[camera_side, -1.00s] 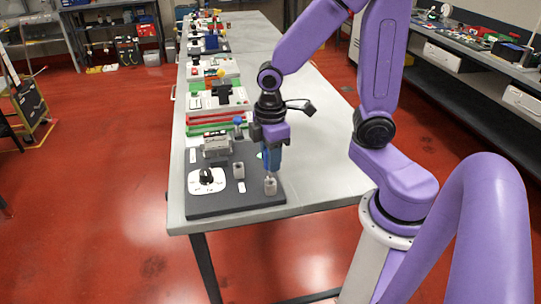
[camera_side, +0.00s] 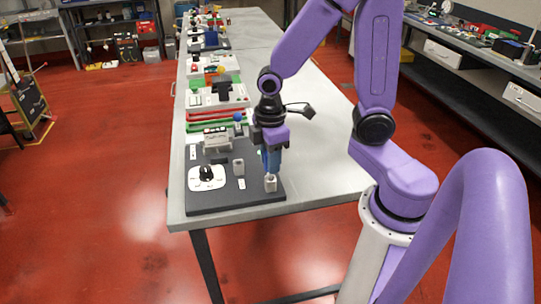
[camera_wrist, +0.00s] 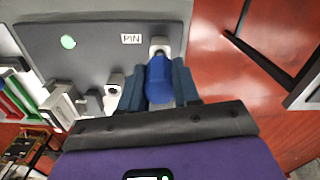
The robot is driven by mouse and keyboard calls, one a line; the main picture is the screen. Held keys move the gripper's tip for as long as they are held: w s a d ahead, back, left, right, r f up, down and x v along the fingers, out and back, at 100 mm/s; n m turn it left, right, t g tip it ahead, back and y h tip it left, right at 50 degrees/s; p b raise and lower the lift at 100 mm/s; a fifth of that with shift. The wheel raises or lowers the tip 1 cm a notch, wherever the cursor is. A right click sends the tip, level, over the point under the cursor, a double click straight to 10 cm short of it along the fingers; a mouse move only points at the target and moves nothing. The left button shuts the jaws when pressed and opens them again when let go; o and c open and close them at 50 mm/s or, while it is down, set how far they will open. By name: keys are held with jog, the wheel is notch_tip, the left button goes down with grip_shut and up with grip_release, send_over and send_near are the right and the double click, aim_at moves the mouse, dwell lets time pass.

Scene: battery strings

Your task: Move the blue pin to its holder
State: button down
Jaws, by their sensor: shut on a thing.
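The blue pin (camera_wrist: 160,80) is between the two fingers of my gripper (camera_wrist: 159,88) in the wrist view, with its rounded blue end toward the camera. My gripper is shut on it. In the side view my gripper (camera_side: 271,172) points down, directly over a small light-grey holder (camera_side: 270,184) at the front right corner of the dark board. The holder also shows in the wrist view (camera_wrist: 160,46), beside a white PIN label (camera_wrist: 131,39). The pin's lower end is hidden, so I cannot tell how deep it sits in the holder.
The dark board (camera_side: 222,202) lies at the table's front end. It carries a second small grey block (camera_side: 238,167), a black knob on a white plate (camera_side: 206,175) and a grey boxed unit (camera_side: 216,141). More boards stand behind. The table's right side is clear.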

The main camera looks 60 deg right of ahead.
jog(key=shift+f, duration=1.5)
jog(key=c, duration=0.7)
grip_release()
jog(key=shift+c, duration=0.2)
jog(key=shift+r, duration=0.1)
notch_tip(320, 180, up, 17)
jog(key=shift+s, duration=0.1)
jog(key=s+a+f, duration=0.1)
jog(key=s+f, duration=0.2)
jog(key=s, duration=0.4)
jog(key=s+a+f+n, duration=0.1)
jog(key=s+a+f, duration=0.1)
jog(key=s+f, duration=0.2)
jog(key=s, duration=0.3)
jog(key=shift+f, duration=0.15)
